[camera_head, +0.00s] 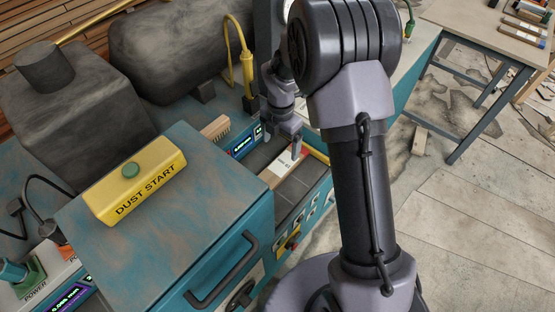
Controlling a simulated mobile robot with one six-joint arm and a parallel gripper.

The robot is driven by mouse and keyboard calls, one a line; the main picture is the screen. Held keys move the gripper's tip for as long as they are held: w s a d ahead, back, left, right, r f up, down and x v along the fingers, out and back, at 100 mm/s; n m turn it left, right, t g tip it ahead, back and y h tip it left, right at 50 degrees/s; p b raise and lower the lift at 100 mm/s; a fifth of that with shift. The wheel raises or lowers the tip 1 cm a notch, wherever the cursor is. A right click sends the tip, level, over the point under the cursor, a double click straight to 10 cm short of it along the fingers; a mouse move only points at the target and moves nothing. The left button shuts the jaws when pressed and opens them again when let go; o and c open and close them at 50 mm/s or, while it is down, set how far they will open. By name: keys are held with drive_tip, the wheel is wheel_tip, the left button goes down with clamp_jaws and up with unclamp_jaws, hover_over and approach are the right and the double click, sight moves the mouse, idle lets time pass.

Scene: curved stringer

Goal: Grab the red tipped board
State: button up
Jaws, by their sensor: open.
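A pale board (281,167) with small dark lettering lies on the dark bed of the teal machine, near the middle of the picture. A bit of red shows at its far right end, next to my gripper. My gripper (295,152) points down at that end and its jaws are open. One finger overlaps the board in this view. I cannot tell whether it touches the board or is still above it. Part of the board's red end is hidden behind the finger.
A teal cabinet with a yellow DUST START box (137,181) stands left of the board. A wooden-backed brush (215,128) and a small lit display (246,141) are close by. A yellow hose (245,62) rises behind. A table (488,28) stands at the far right, with open floor between.

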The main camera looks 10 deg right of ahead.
drive_tip(key=b, duration=0.1)
hover_over(280, 167)
drive_tip(key=f, duration=0.5)
drive_tip(key=shift+w+f, duration=0.1)
drive_tip(key=shift+w, duration=0.15)
drive_tip(key=shift+s+f+b, duration=0.2)
drive_tip(key=shift+f+b, duration=0.15)
drive_tip(key=shift+f, duration=0.2)
wheel_tip(280, 167, down, 5)
drive_tip(key=shift+s+f+b, duration=0.1)
drive_tip(key=shift+b, duration=1.1)
drive_tip(key=shift+r, duration=0.2)
drive_tip(key=shift+c, duration=0.7)
drive_tip(key=shift+r, duration=0.1)
drive_tip(key=c, duration=1.6)
